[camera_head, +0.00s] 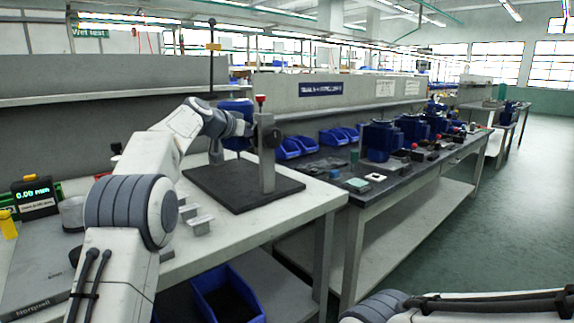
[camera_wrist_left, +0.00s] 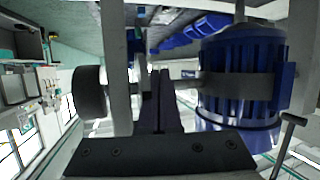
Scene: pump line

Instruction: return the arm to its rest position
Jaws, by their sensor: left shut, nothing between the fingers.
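My left arm reaches in over the near bench in the head view, and its gripper (camera_head: 246,129) is close to the grey post of a test stand. In the left wrist view the dark fingers of this gripper (camera_wrist_left: 158,98) are together and hold nothing. A blue ribbed pump body (camera_wrist_left: 240,78) with a grey band stands just right of the fingers there; it also shows behind my wrist in the head view (camera_head: 236,108). The grey post (camera_wrist_left: 116,60) with a black knob (camera_wrist_left: 90,92) is just left of the fingers. Part of my right arm shows at bottom right; its gripper is outside the frame.
The stand's dark base plate (camera_head: 238,196) lies on the white bench, its post (camera_head: 267,165) topped by a red knob (camera_head: 260,99). A readout box (camera_head: 36,196) and small metal blocks (camera_head: 200,224) are left. A second bench (camera_head: 412,180) with blue pumps stands right; the floor beyond is clear.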

